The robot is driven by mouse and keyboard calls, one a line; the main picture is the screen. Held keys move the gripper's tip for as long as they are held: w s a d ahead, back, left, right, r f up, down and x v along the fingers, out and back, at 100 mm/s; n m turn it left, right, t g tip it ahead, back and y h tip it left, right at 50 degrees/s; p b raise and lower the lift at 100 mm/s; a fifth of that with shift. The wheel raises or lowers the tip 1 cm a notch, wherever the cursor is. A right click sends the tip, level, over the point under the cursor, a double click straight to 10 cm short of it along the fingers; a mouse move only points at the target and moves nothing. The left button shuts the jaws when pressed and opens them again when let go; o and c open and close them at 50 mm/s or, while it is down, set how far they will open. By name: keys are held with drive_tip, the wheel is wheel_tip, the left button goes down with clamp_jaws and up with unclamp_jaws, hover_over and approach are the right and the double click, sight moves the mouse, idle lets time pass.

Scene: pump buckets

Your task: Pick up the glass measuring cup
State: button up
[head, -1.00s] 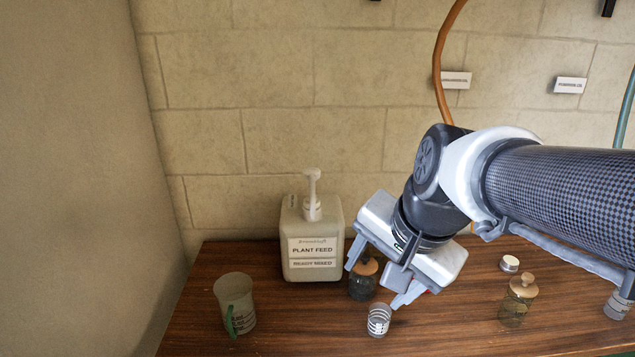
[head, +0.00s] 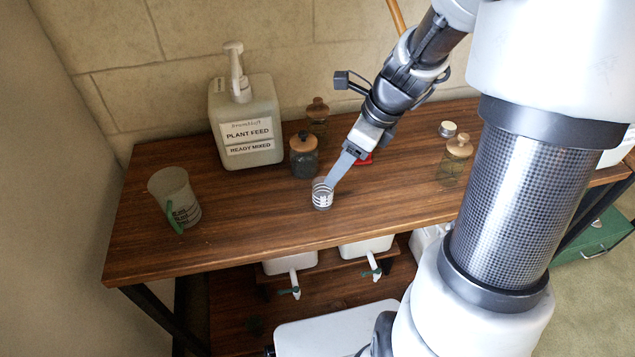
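A small clear glass measuring cup with white marking bands (head: 322,195) stands upright on the wooden table, near its front edge. My gripper (head: 338,172) reaches down from the upper right. Its grey finger end overlaps the cup's upper right rim in the head view. I cannot tell whether it touches the cup or whether a finger is inside it. The fingers line up in this view, so their gap is hidden. A larger measuring jug with a green handle (head: 172,196) stands at the left of the table.
A white plant feed pump bottle (head: 247,125) stands at the back left. A dark jar with a wooden lid (head: 304,158) stands close behind the cup. Another lidded jar (head: 453,165) is to the right. The wooden table (head: 250,215) is clear between jug and cup.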

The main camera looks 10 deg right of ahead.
drive_tip(key=b, duration=0.1)
approach(323, 187)
drive_tip(key=shift+s+a+f, duration=0.15)
drive_tip(key=shift+a+f, duration=0.2)
drive_tip(key=shift+f, duration=0.2)
drive_tip(key=shift+s+a+f, duration=0.15)
drive_tip(key=shift+a+f, duration=0.2)
drive_tip(key=shift+f, duration=0.15)
drive_tip(key=x, duration=0.1)
drive_tip(key=b+x, duration=0.1)
drive_tip(key=x, duration=0.1)
drive_tip(key=b+x, duration=0.1)
drive_tip(key=x, duration=0.1)
drive_tip(key=shift+s+a+f, duration=0.1)
drive_tip(key=shift+s+a, duration=0.1)
drive_tip(key=shift+a, duration=0.1)
drive_tip(key=c, duration=1.2)
